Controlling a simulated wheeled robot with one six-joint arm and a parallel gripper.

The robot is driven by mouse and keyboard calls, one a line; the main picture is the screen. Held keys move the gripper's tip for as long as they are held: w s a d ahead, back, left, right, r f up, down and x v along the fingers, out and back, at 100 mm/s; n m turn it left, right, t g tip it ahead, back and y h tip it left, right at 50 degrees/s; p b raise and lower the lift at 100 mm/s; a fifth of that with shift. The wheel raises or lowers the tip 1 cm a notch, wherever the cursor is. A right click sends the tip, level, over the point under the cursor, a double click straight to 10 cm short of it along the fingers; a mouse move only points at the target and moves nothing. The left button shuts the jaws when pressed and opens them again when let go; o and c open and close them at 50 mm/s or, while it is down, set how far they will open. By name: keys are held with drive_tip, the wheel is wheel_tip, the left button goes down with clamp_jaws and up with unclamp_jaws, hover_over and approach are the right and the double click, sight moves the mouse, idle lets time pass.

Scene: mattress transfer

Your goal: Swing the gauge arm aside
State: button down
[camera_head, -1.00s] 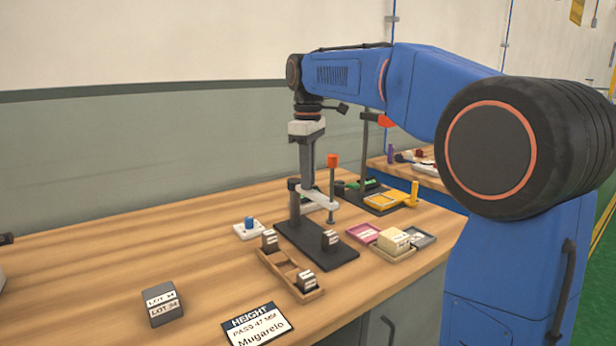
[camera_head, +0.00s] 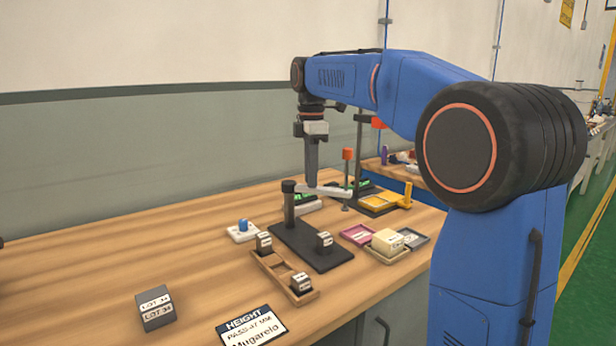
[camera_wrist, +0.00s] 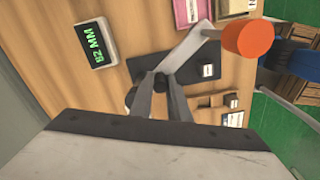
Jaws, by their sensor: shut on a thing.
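The gauge arm (camera_head: 328,191) is a pale bar on a dark post (camera_head: 289,208), with a plunger topped by an orange knob (camera_head: 348,154) at its free end. The post stands on a black base plate (camera_head: 300,248). A dark labelled block (camera_head: 325,241) sits on the plate; the arm's free end is off to its far side, not over it. My gripper (camera_head: 311,184) points down and is shut on the gauge arm near the post. In the wrist view, the fingers (camera_wrist: 160,84) meet at the arm (camera_wrist: 187,50), and the orange knob (camera_wrist: 248,38) is at upper right.
A wooden tray (camera_head: 283,279) with two dark blocks stands in front of the plate. A green display (camera_wrist: 90,43) reads 82 MM. Pink and grey trays and a cream block (camera_head: 387,239) are to the right, a yellow fixture (camera_head: 380,204) behind. The table's left is largely clear.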

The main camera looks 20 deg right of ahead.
drive_tip(key=shift+w+d+n, duration=0.2)
drive_tip(key=shift+w+n, duration=0.4)
drive_tip(key=shift+n, duration=0.55)
drive_tip(key=shift+w+d+n, duration=0.2)
drive_tip(key=shift+w+n, duration=0.4)
drive_tip(key=shift+n, duration=0.5)
drive_tip(key=shift+w+d+n, duration=0.2)
drive_tip(key=shift+w+n, duration=0.4)
drive_tip(key=shift+n, duration=0.55)
drive_tip(key=shift+w, duration=0.1)
drive_tip(key=c, duration=1.7)
unclamp_jaws()
drive_tip(key=shift+r, duration=0.1)
